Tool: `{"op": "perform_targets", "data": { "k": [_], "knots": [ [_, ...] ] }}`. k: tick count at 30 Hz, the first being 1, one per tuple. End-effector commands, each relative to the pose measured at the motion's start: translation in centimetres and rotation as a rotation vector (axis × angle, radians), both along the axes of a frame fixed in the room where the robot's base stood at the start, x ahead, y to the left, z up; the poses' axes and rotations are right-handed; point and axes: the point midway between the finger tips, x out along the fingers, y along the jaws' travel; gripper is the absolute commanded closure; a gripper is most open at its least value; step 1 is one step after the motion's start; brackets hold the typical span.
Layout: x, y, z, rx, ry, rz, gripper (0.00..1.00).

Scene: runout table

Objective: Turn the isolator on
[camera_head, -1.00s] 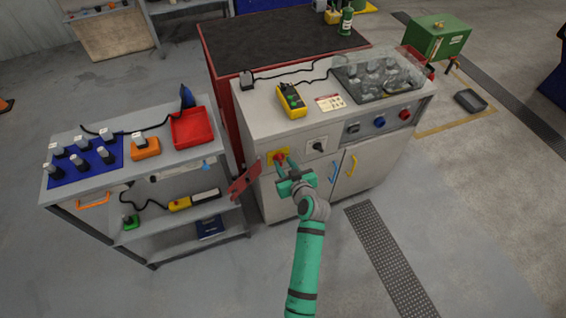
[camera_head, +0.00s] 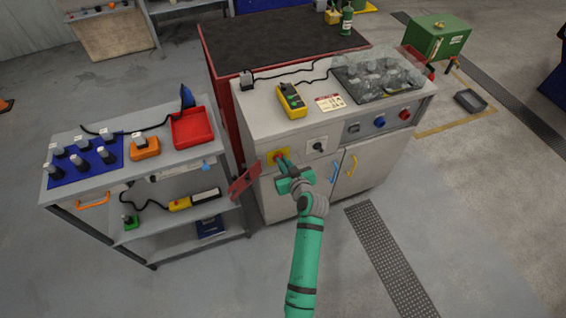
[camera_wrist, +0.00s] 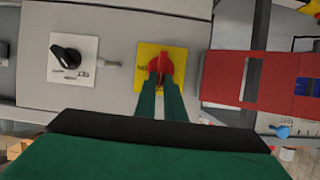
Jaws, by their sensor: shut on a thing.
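The isolator is a red rotary handle (camera_wrist: 161,64) on a yellow square plate (camera_wrist: 149,52) set in the front of a grey cabinet. In the head view the yellow plate (camera_head: 270,156) shows at the cabinet's upper left, partly behind my gripper (camera_head: 283,164). In the wrist view my two green fingers (camera_wrist: 161,88) are close together and shut on the red handle. The handle points roughly up and down in that view. The fingers and my gripper's body hide its lower part and the lower plate, so its marked position is unreadable.
A black rotary knob on a white plate (camera_head: 317,145) sits beside the isolator. A red hinged-looking panel (camera_head: 244,181) sticks out on its other side, near my gripper. A grey trolley (camera_head: 70,200) stands to the left. The floor (camera_head: 450,220) is open to the right.

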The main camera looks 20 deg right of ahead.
Motion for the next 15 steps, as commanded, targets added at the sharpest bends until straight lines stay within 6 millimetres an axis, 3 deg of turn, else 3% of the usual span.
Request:
{"op": "perform_targets", "data": {
  "k": [15],
  "knots": [
    [0.0, -1.1, -0.3, 0.375, 0.014, -0.001, 1.0]
  ]
}}
